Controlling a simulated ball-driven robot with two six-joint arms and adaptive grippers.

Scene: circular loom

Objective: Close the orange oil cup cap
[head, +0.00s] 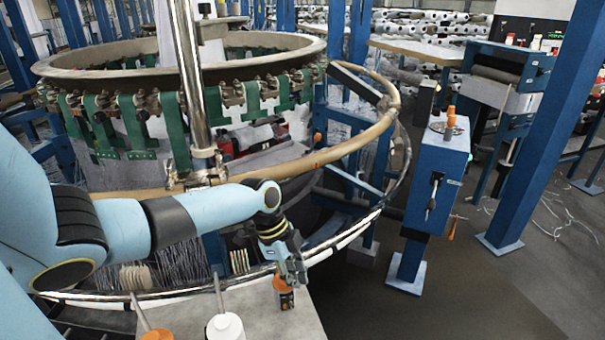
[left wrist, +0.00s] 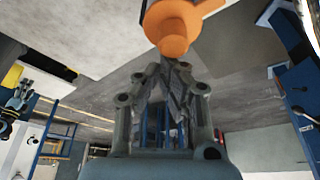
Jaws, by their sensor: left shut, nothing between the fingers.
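An orange cap (head: 280,283) shows on a small dark container (head: 286,300) at the edge of the grey tabletop in the head view. My left gripper (head: 295,280) hangs beside it with its fingers shut and empty, and partly covers it. In the left wrist view, an orange piece (left wrist: 175,28) with a rounded knob is just beyond the closed fingertips (left wrist: 177,65) of my left gripper. I cannot tell whether they touch. Whether the cap is fully seated cannot be seen. My right gripper is not in view.
A white bottle (head: 225,327) and another orange-topped bottle (head: 158,335) with thin spouts stand left on the grey tabletop (head: 262,312). The loom's metal ring (head: 340,228) curves close behind my gripper. A blue control box (head: 437,165) stands to the right. Floor at the lower right is clear.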

